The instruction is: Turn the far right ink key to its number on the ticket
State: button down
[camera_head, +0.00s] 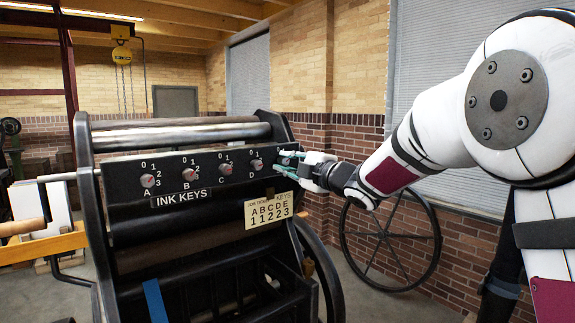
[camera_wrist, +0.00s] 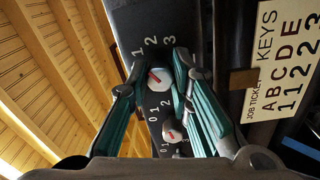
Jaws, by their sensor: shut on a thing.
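The black ink key panel (camera_head: 205,168) carries a row of round keys with red pointers. The far right key, E, is hidden behind my gripper (camera_head: 289,163) in the head view. In the wrist view this key (camera_wrist: 159,78) sits between the two fingertips of my gripper (camera_wrist: 157,73), which is shut on it. Numbers 1, 2 and 3 show around it; its exact pointer setting is hard to tell. Key D (camera_head: 257,164) is beside it, also in the wrist view (camera_wrist: 172,131). The job ticket (camera_head: 269,210) reads A B C D E over 1 1 2 2 3.
Keys A (camera_head: 148,181), B (camera_head: 189,175) and C (camera_head: 225,169) are further left on the panel. A large spoked wheel (camera_head: 390,240) stands by the brick wall, behind and below my arm. The press rollers (camera_head: 180,135) lie above the panel.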

jog(key=m, duration=0.6)
jog(key=shift+f+m+t+p, duration=0.1)
jog(key=shift+m+t+p, duration=0.2)
jog(key=shift+m+p, duration=0.1)
jog(key=m+p, duration=0.1)
jog(key=m, duration=0.2)
jog(key=shift+m+h, duration=0.3)
jog(key=shift+h, duration=0.1)
jog(key=shift+m+p, duration=0.45)
jog(key=shift+m, duration=0.95)
jog(key=shift+f, duration=0.1)
jog(key=c, duration=1.4)
grip_release()
jog(key=shift+c, duration=0.2)
jog(key=shift+s, duration=0.1)
jog(key=v, duration=1.2)
